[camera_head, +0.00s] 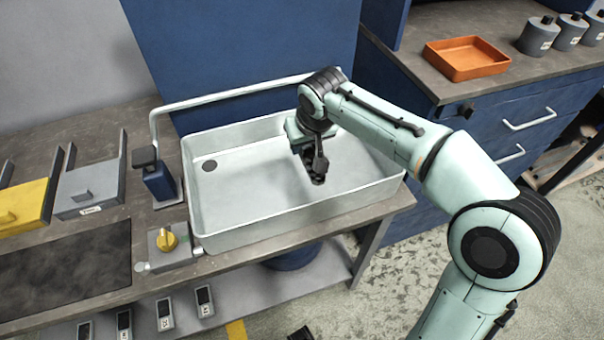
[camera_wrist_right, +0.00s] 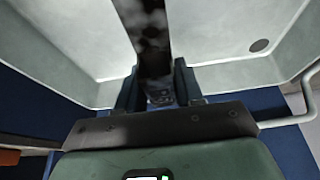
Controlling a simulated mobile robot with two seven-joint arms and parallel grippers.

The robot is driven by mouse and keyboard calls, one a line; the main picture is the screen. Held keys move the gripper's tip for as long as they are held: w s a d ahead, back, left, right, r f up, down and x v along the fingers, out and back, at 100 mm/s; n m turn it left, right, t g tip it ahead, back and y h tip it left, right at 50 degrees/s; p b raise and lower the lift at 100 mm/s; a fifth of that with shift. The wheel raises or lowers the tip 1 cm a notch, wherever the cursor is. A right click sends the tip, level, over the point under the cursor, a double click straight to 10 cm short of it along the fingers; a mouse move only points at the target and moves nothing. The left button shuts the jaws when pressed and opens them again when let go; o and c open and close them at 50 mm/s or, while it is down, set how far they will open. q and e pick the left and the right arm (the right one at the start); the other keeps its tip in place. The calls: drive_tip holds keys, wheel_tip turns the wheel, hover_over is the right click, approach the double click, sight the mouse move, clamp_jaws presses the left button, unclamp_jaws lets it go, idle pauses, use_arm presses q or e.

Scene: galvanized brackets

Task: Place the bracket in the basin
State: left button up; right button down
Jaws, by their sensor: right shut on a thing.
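The basin (camera_head: 300,228) is a wide, shallow, pale grey tray-like sink set in the workbench, with a round drain at its back left. My right gripper (camera_head: 316,174) reaches down over the right half of the basin. In the right wrist view my right gripper (camera_wrist_right: 158,92) is shut on the bracket (camera_wrist_right: 152,42), a dark, mottled strip that extends away from the fingers over the pale basin floor. In the head view the bracket is mostly hidden by the gripper, and I cannot tell whether it touches the floor. My left gripper is not in view.
A bent rail (camera_head: 235,91) runs along the basin's back. A blue dispenser (camera_head: 158,183) and a yellow knob (camera_head: 167,239) stand to its left. An orange tray (camera_head: 466,60) and grey canisters (camera_head: 538,37) sit on the right counter. The basin's left half is clear.

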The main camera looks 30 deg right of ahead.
sight(310, 160)
use_arm(q)
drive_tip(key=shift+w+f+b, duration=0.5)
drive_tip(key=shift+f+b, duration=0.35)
drive_tip(key=shift+b, duration=0.05)
use_arm(e)
wheel_tip(310, 160, down, 11)
drive_tip(key=shift+w+r, duration=0.15)
